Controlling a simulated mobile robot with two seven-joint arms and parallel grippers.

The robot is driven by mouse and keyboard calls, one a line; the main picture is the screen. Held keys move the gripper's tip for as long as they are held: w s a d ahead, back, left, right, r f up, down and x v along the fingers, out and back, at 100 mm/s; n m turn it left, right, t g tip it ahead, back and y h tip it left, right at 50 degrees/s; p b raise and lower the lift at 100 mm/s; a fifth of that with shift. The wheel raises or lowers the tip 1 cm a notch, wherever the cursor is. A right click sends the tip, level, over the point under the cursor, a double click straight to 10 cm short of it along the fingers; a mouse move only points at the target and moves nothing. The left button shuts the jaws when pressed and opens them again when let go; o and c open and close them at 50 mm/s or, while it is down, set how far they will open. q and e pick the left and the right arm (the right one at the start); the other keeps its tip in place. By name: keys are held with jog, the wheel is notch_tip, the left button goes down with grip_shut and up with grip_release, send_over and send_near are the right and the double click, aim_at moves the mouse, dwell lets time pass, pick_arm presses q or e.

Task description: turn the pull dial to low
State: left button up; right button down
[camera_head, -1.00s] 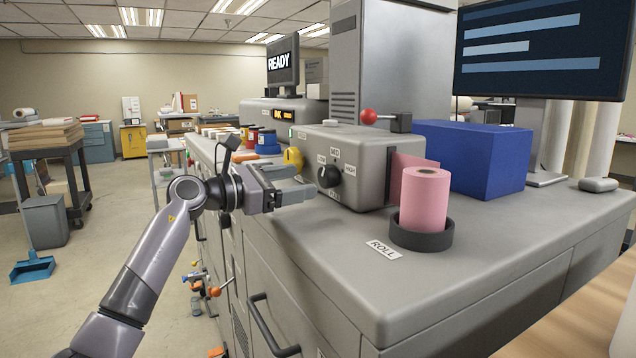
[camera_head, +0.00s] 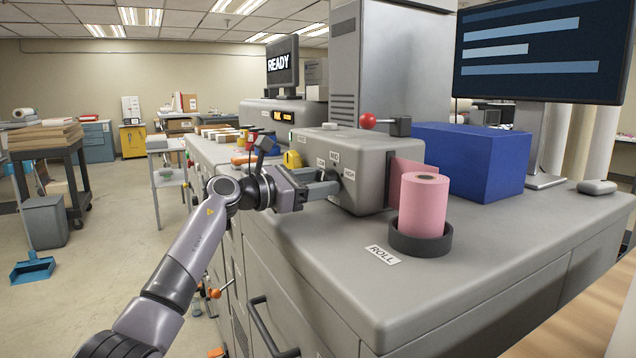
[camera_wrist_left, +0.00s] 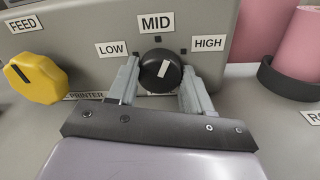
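The pull dial (camera_wrist_left: 160,70) is a round black knob with a white pointer mark on the front of the grey unit. Its pointer faces up toward the MID label (camera_wrist_left: 156,22), leaning slightly right. The LOW label (camera_wrist_left: 112,49) is at its left and the HIGH label (camera_wrist_left: 208,43) at its right. My left gripper (camera_wrist_left: 160,76) has one finger on each side of the dial, drawn in to about its width, and looks shut on it. In the head view my left gripper (camera_head: 335,182) reaches the unit's front and hides most of the dial. My right gripper is not in view.
A yellow FEED knob (camera_wrist_left: 35,78) is left of the dial. A pink roll (camera_head: 424,205) stands in a dark holder at the right. A red-knobbed lever (camera_head: 368,121) is on top of the unit. The counter in front is clear.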

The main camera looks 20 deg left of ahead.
pick_arm(q)
jog(key=shift+c, duration=0.9)
